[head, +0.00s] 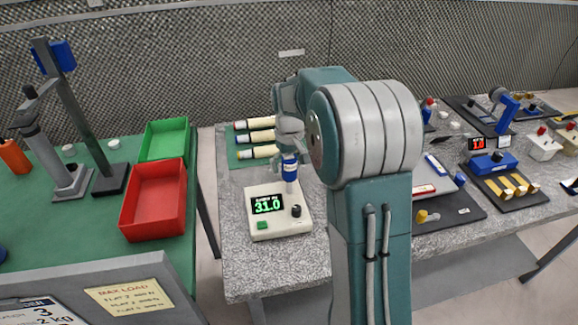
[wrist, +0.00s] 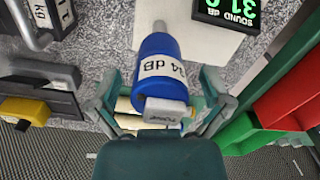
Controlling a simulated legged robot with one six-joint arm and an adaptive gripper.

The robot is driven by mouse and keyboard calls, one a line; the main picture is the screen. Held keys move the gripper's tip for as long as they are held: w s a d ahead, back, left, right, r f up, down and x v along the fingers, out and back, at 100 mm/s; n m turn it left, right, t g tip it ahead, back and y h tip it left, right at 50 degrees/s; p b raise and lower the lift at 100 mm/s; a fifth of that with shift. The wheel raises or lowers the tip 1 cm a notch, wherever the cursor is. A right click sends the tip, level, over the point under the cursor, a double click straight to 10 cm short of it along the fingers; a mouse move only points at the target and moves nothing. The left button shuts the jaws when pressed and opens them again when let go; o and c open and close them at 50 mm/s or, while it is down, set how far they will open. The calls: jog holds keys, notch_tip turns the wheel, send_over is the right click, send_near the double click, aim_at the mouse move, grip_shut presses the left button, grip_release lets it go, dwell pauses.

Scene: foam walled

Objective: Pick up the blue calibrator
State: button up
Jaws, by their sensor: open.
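The blue calibrator (wrist: 152,45) is a blue cylinder with a white "94 dB" label and a pale end block. In the head view the calibrator (head: 290,172) stands upright over the cream sound meter (head: 290,226), apparently on its thin microphone stem. The meter's display reads 31.0 in green. My gripper (wrist: 160,92) is open, with one finger on each side of the calibrator in the wrist view. I see no clear contact between fingers and calibrator. In the head view my arm partly hides the area around the gripper.
Several cream cylinders (head: 256,137) lie behind the meter. Red (head: 128,222) and green (head: 146,153) bins and a dark stand (head: 108,180) are on the green table at left. Tools and dark boards (head: 508,203) crowd the right side. Bare speckled tabletop (head: 240,276) lies in front of the meter.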

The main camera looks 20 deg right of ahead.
jog(key=shift+c, duration=0.3)
jog(key=c, duration=1.2)
